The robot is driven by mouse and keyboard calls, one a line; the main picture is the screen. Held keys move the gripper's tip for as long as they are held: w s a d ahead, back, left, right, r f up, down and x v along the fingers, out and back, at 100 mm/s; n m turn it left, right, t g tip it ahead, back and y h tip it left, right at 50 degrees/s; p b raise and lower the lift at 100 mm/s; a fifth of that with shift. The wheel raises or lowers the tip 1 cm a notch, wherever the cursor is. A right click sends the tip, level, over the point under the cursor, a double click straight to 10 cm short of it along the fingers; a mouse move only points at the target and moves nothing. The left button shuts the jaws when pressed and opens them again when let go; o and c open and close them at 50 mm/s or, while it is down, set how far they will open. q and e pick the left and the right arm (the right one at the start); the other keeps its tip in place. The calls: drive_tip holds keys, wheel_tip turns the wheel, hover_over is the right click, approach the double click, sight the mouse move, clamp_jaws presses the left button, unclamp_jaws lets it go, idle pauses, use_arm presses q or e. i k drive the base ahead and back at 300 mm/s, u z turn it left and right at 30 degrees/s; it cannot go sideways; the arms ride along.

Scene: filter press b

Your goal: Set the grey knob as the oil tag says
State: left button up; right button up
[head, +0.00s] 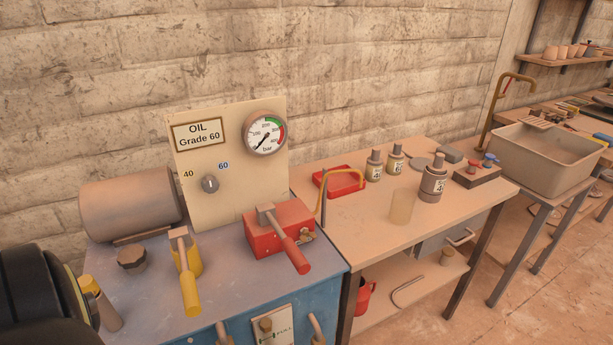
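The oil tag (199,134) on the upright cream panel (243,184) reads "OIL Grade 60". The small grey knob (210,184) sits below it on the same panel. Neither of my grippers is in view.
A pressure gauge (265,134) is right of the tag. Below the panel, a red block with a lever (278,229) and a yellow-handled lever (187,270) stand on the blue cabinet. A grey cylinder (130,204) lies left. The right-hand bench (360,228) holds bottles and a red tray (339,182).

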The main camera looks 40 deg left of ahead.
sight(209, 185)
drive_tip(key=z, duration=1.15)
drive_tip(key=k, duration=1.1)
drive_tip(key=u, duration=2.4)
